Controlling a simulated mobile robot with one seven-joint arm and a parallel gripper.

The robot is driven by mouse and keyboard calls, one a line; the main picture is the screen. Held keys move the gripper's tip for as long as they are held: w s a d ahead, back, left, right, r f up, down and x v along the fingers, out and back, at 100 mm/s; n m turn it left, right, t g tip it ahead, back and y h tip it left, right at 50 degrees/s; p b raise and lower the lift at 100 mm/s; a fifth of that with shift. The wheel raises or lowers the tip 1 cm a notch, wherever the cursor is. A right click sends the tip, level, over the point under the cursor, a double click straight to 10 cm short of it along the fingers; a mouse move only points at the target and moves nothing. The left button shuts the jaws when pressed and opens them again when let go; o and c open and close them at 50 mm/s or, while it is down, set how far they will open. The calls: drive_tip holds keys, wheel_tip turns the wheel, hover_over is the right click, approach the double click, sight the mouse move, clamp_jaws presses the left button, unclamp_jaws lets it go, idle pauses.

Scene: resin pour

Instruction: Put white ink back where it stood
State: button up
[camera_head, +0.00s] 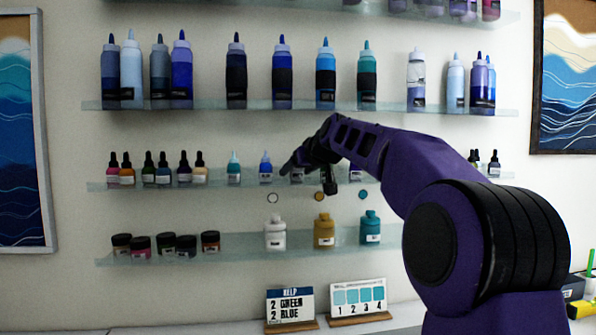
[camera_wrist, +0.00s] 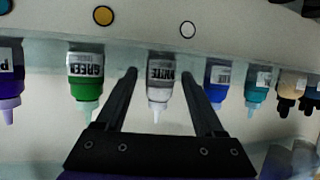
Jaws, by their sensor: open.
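The white ink (camera_wrist: 160,85) is a small bottle with a pale label and nozzle, shown upside down in the wrist view. It is in line with its neighbours at the glass shelf (camera_wrist: 230,48). In the head view, its label shows partly at the white ink (camera_head: 297,177), behind my wrist. My gripper (camera_wrist: 158,75) is open, with one finger on each side of the white ink. Whether the fingers touch it, I cannot tell.
The green ink (camera_wrist: 86,75) and the blue ink (camera_wrist: 218,82) stand close on either side, outside my fingers. A purple bottle (camera_wrist: 9,75) and a teal bottle (camera_wrist: 256,87) stand farther out. White, gold and teal paint jars (camera_head: 324,230) stand on the shelf below.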

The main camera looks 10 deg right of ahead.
drive_tip(key=shift+r, duration=0.3)
drive_tip(key=b+v, duration=0.1)
drive_tip(key=v, duration=1.1)
drive_tip(key=shift+b, duration=0.4)
drive_tip(key=shift+f, duration=0.15)
